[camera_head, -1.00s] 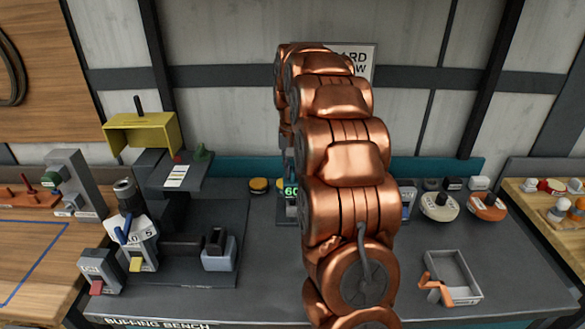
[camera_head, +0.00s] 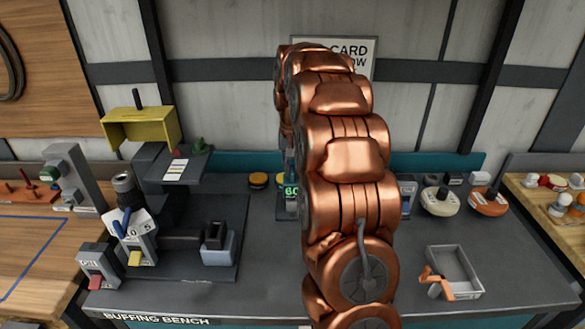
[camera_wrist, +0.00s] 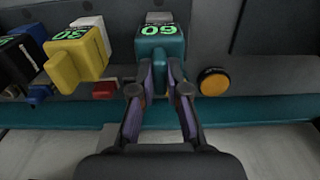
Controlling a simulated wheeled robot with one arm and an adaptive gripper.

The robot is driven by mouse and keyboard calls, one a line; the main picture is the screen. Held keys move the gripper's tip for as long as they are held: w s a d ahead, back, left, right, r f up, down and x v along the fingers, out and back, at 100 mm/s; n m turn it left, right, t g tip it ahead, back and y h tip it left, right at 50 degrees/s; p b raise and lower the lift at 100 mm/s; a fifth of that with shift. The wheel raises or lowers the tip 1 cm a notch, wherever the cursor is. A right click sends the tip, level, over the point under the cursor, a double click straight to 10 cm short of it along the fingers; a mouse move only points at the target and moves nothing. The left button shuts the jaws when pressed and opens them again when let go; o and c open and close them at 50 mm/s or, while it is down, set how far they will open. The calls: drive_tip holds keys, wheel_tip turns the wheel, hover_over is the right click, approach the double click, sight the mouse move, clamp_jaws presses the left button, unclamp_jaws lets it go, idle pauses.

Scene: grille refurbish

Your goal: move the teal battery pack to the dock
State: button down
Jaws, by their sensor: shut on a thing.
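The teal battery pack (camera_wrist: 160,42), marked with a green 60, is between the fingers of my gripper (camera_wrist: 161,76) in the wrist view. The fingers are shut on its near end. A grey piece (camera_wrist: 159,17) shows just beyond its far end; I cannot tell whether they touch. In the head view my copper arm hides the gripper and most of the pack; a teal patch with a green 60 (camera_head: 291,191) shows at the arm's left edge. I cannot make out which fixture is the dock.
In the wrist view, a yellow pack (camera_wrist: 78,55) and a black pack (camera_wrist: 18,60) stand left of the teal one, and an amber round button (camera_wrist: 214,82) is to its right. In the head view, a grey tray (camera_head: 455,272) lies right; a buffing machine (camera_head: 180,240) stands left.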

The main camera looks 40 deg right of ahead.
drive_tip(key=shift+f, duration=0.15)
drive_tip(key=c, duration=1.1)
unclamp_jaws()
wheel_tip(320, 180, up, 12)
idle(0.7)
